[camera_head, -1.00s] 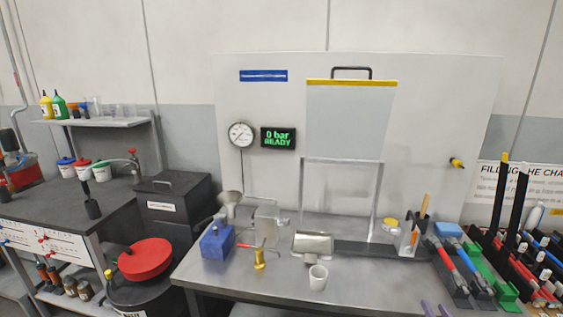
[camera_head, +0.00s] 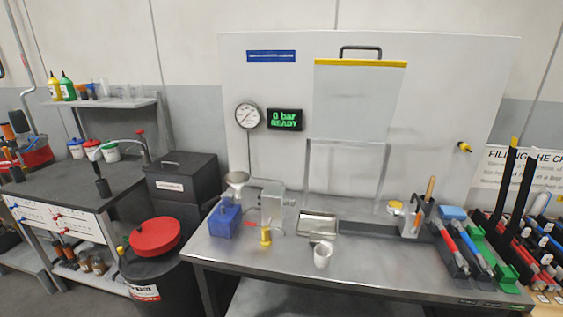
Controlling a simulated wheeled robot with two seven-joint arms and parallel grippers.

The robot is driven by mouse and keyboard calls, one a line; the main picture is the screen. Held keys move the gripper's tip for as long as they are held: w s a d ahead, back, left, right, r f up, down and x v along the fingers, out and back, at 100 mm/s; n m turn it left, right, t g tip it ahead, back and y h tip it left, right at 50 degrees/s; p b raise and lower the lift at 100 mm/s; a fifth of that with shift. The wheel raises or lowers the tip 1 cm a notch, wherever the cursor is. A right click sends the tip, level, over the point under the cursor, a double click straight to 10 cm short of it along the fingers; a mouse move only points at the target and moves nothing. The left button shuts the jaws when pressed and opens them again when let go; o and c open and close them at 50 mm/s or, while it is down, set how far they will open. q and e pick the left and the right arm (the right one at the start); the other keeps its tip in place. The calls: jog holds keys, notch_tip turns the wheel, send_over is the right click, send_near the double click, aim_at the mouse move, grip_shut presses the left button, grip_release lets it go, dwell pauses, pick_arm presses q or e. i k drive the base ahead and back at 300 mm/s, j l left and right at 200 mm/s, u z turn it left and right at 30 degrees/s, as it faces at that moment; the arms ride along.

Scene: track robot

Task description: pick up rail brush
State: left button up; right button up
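No gripper of mine shows in the head view. I cannot tell for certain which thing is the rail brush. A wooden handle (camera_head: 430,188) stands upright in a small light-grey holder (camera_head: 410,225) at the right of the steel bench; the lower end is hidden in the holder. To its right, a tool with a red handle (camera_head: 445,238) and one with a blue handle (camera_head: 474,246) lie tilted in dark cradles. A blue block (camera_head: 451,212) sits behind them.
The steel bench (camera_head: 400,272) is clear along its front right. A white cup (camera_head: 322,255), a metal box (camera_head: 318,224), a yellow piece (camera_head: 266,236) and a blue container (camera_head: 224,221) stand on it. A black bin with a red lid (camera_head: 155,237) is at left.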

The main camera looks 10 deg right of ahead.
aim_at(432, 181)
jog(key=z, duration=1.25)
